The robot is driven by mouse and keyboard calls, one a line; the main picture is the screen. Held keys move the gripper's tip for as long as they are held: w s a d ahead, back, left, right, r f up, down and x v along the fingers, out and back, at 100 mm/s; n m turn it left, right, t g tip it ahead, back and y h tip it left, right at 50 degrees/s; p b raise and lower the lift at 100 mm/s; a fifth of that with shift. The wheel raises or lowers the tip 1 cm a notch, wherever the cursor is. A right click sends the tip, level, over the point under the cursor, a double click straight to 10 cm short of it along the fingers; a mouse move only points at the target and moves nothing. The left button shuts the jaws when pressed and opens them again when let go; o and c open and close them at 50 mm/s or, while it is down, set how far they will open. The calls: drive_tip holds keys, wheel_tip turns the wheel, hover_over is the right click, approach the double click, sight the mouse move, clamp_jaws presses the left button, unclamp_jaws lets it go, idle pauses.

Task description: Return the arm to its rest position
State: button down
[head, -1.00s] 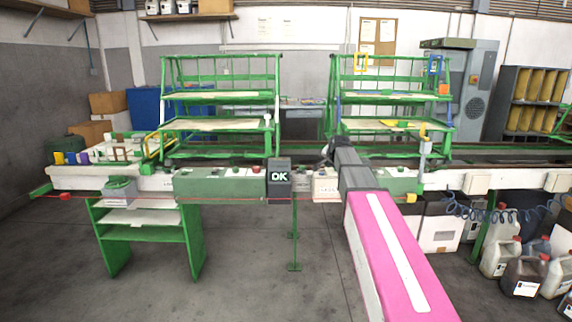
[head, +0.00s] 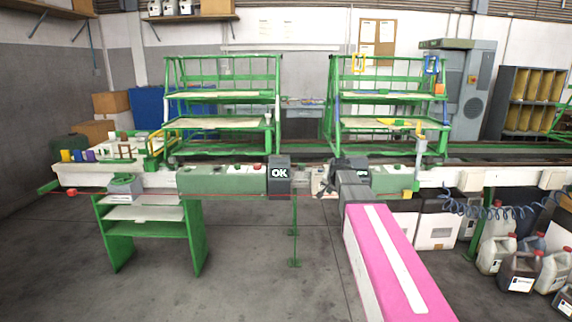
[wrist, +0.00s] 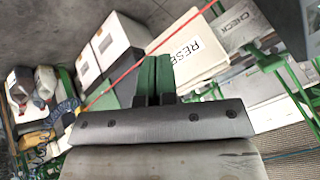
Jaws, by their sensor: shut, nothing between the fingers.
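My gripper (wrist: 153,78) shows in the wrist view as two green fingers pressed together, with nothing between them. In the head view my pink arm reaches forward from the lower right, and its grey and dark end is in front of the green and white workbench rail (head: 222,180). The fingers are hard to make out there. I see no clear contact with either.
A dark block marked OK (head: 279,174) stands on the rail left of my arm's end. A red cord (wrist: 150,55) crosses the wrist view behind the fingers. Two green racks (head: 222,97) stand behind the rail. Jugs (head: 521,271) stand at right. Open floor lies at front left.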

drive_tip(key=s+f+n+g, duration=0.3)
drive_tip(key=s+f, duration=0.8)
drive_tip(key=s, duration=0.4)
drive_tip(key=s+f+n+g, duration=0.3)
drive_tip(key=s+f, duration=0.8)
drive_tip(key=s, duration=0.4)
drive_tip(key=shift+s+g+h, duration=0.2)
drive_tip(key=shift+g+h, duration=0.2)
drive_tip(key=shift+g, duration=0.2)
drive_tip(key=shift+a, duration=0.1)
